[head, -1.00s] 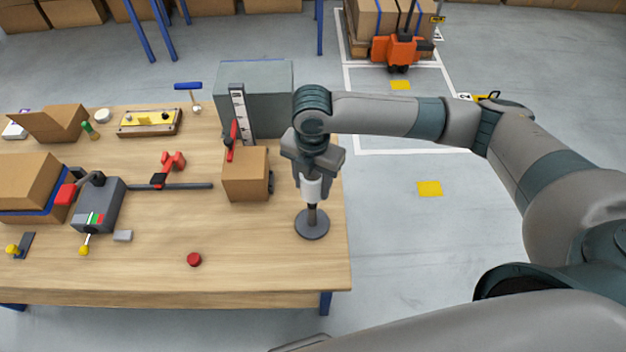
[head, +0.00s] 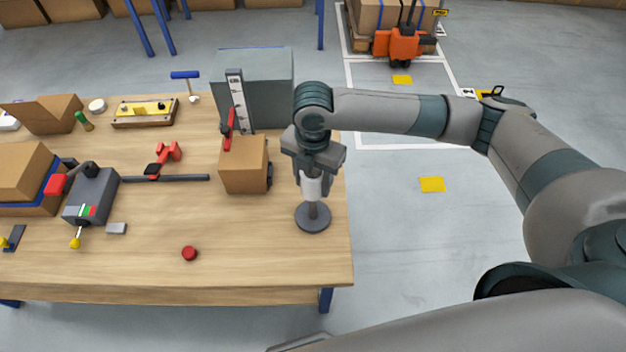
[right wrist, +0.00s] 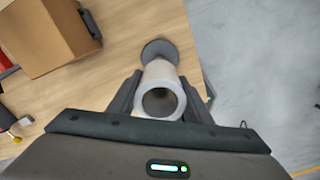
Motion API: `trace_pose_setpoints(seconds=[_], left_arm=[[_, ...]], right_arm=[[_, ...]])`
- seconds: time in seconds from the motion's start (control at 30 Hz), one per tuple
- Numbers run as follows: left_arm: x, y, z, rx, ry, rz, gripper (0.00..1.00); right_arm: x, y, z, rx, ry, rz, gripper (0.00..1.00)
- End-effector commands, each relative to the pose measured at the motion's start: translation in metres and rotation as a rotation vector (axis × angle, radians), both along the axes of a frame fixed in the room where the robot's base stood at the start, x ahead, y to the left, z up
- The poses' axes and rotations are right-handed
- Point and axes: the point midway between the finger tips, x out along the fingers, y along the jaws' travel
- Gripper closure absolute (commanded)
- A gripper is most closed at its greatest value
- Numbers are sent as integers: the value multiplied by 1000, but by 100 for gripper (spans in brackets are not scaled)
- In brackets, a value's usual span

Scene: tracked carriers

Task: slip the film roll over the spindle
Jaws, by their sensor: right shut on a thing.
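The white film roll (head: 312,187) is upright in my right gripper (head: 316,186), which is shut on it at the right side of the table. The dark grey spindle (head: 313,211) stands on a round base (head: 312,222) directly below. The roll's lower end meets the visible post, above the base. I cannot tell how much of the post is inside the roll. In the right wrist view the roll (right wrist: 161,93) sits between both fingers, its dark bore facing the camera, with the spindle's base (right wrist: 158,48) beyond. My left gripper is not in view.
A cardboard box (head: 244,166) stands just left of the roll, and a grey case (head: 268,88) stands behind. A red button (head: 189,253) lies on the table (head: 260,255) at front left. The table's right edge is close to the spindle.

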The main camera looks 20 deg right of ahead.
Motion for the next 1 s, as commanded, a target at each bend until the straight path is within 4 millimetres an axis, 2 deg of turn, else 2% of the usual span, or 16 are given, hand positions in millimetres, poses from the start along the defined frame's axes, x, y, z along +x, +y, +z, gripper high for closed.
trace_pose_setpoints(seconds=[1.0], left_arm=[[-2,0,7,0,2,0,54]], right_arm=[[0,0,-2,1,1,0,80]])
